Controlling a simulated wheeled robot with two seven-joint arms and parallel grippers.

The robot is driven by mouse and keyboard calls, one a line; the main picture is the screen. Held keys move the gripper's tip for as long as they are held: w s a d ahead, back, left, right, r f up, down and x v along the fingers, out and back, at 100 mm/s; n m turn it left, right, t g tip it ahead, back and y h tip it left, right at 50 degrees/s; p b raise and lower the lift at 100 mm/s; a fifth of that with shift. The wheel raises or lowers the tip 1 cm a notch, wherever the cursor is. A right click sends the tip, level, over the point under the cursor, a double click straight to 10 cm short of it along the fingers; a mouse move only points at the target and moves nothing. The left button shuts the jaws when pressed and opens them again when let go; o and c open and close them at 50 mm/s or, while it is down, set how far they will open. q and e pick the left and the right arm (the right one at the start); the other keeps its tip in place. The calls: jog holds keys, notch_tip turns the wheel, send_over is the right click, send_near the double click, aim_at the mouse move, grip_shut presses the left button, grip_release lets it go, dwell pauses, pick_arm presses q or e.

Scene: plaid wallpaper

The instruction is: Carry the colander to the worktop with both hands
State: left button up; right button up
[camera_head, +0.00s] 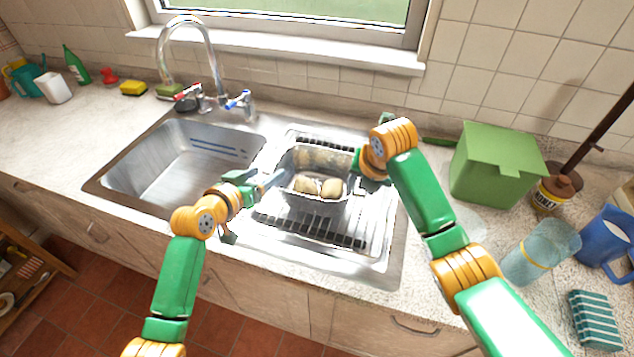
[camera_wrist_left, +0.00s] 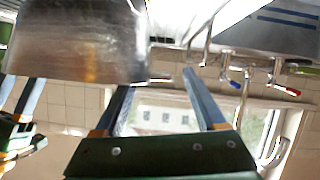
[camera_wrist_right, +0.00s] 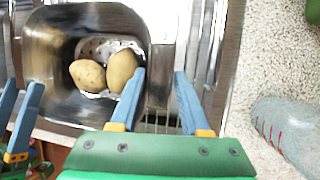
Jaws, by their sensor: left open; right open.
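The colander (camera_head: 318,207) is a grey metal rectangular tub on the ribbed drainer side of the sink, holding several potatoes (camera_head: 331,187). In the right wrist view its inside (camera_wrist_right: 50,50) shows with potatoes; in the left wrist view its outer wall (camera_wrist_left: 80,45) shows. My left gripper (camera_head: 277,180) is open at the colander's left end, fingers pointing at it. My right gripper (camera_wrist_right: 160,75) is open over the colander's right end, its rim passing between or under the fingers; I cannot tell which. In the head view my right wrist hides its fingers. The worktop (camera_head: 55,128) is pale and speckled.
The empty sink basin (camera_head: 185,170) lies left, with the tap (camera_head: 190,60) behind. The left worktop's front is clear.

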aim_at(273, 167)
pick_arm(q)
jog(key=shift+x, duration=2.3)
pick_arm(e)
jog(key=shift+x, duration=1.3)
pick_arm(q)
jog(key=shift+s, duration=0.1)
jog(key=shift+c, duration=0.2)
pick_arm(e)
jog(key=shift+s, duration=0.1)
jog(key=shift+c, duration=0.3)
pick_arm(q)
jog(key=c, duration=0.7)
pick_arm(e)
grip_shut()
pick_arm(q)
grip_shut()
jog(key=shift+r, duration=0.1)
